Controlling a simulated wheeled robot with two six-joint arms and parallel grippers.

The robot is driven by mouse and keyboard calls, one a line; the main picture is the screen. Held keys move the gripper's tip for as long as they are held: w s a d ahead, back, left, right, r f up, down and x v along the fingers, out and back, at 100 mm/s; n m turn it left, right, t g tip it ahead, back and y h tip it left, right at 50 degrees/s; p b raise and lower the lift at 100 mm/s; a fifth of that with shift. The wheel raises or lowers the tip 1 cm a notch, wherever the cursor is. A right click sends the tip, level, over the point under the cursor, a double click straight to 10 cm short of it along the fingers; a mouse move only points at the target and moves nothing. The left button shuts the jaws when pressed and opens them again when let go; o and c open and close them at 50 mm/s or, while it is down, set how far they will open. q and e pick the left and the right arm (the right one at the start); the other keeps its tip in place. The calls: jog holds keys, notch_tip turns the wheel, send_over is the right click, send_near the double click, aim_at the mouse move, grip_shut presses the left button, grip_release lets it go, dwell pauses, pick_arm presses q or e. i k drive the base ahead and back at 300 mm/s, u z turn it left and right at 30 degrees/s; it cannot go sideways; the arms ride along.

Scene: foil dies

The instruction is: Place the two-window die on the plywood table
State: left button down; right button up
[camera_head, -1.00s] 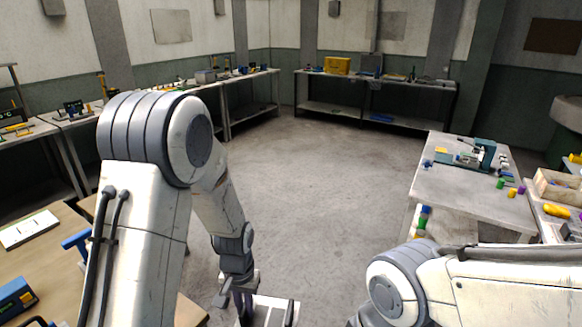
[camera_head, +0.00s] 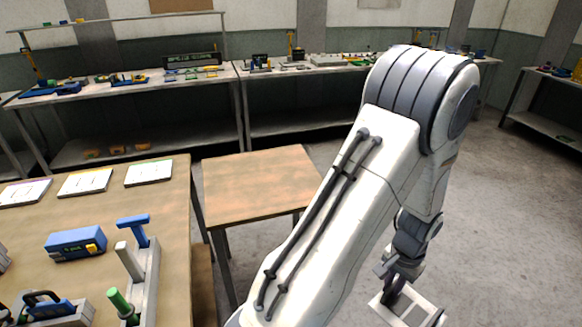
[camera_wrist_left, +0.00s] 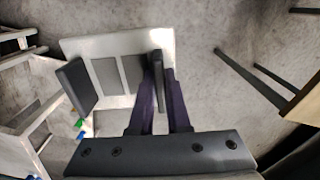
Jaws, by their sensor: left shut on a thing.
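The two-window die (camera_head: 424,305) is a pale flat plate with window openings and a dark upright handle. My left gripper (camera_head: 395,284) is shut on it and holds it in the air over the floor, right of the tables. In the left wrist view the die (camera_wrist_left: 78,47) shows two grey windows side by side and a dark block at its left edge. The gripper fingers (camera_wrist_left: 160,78) close around its dark upright part there. The plywood table (camera_head: 258,183), small and brown-topped, stands left of my left arm with its visible top bare. My right gripper is out of view.
A larger tan workbench (camera_head: 140,215) at left bears white cards (camera_head: 85,182), a blue box (camera_head: 76,243) and a grey clamp fixture (camera_head: 146,275). Cluttered benches (camera_head: 150,90) line the back wall. Open floor (camera_head: 500,200) lies at right.

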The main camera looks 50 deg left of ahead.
aim_at(275, 179)
jog(key=i, duration=1.9)
jog(key=u, duration=0.65)
jog(key=i, duration=0.95)
jog(key=u, duration=2.4)
jog(key=i, duration=0.5)
